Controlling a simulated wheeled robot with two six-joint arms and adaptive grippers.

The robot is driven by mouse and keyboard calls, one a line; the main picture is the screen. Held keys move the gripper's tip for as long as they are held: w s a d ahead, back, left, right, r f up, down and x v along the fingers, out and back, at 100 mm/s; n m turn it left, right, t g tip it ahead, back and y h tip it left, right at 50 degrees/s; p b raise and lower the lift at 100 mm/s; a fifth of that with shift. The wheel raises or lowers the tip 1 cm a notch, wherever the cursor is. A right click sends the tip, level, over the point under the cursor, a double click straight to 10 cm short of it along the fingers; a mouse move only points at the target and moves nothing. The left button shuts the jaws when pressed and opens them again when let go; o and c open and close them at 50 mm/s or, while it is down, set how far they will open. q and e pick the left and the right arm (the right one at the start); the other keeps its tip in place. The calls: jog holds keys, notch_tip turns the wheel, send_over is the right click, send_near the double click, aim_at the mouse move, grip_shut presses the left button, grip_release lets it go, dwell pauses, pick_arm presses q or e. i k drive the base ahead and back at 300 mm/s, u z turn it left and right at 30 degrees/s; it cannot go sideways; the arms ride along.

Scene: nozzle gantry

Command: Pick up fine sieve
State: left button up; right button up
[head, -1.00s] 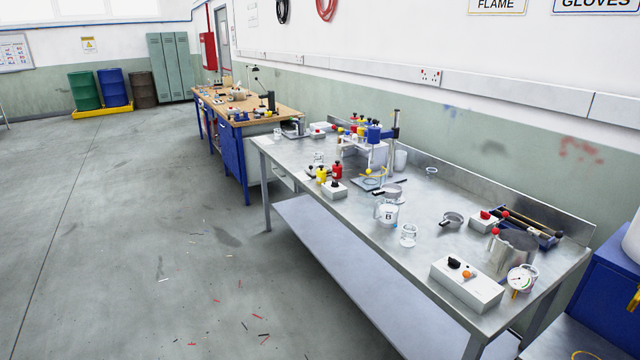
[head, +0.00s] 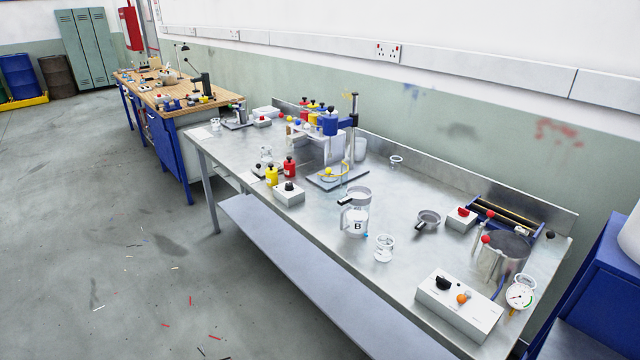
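Two small round sieves with dark handles show in the head view. One sieve (head: 428,218) lies on the steel bench (head: 400,265), right of centre, its handle pointing to the lower left. The other sieve (head: 357,193) is at the top of a clear jug marked B (head: 355,222); I cannot tell if it rests on the rim. The meshes are too small to tell which sieve is the fine one. Neither of my grippers is in view.
A glass beaker (head: 384,247) stands near the front edge. A white control box (head: 458,305), a metal pot (head: 500,262) and a dial gauge (head: 520,295) crowd the right end. A stand with a blue head (head: 330,124) is further left. Floor in front is open.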

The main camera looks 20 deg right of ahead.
aim_at(343, 201)
jog(key=z, duration=0.3)
jog(key=i, duration=0.9)
jog(key=z, duration=0.7)
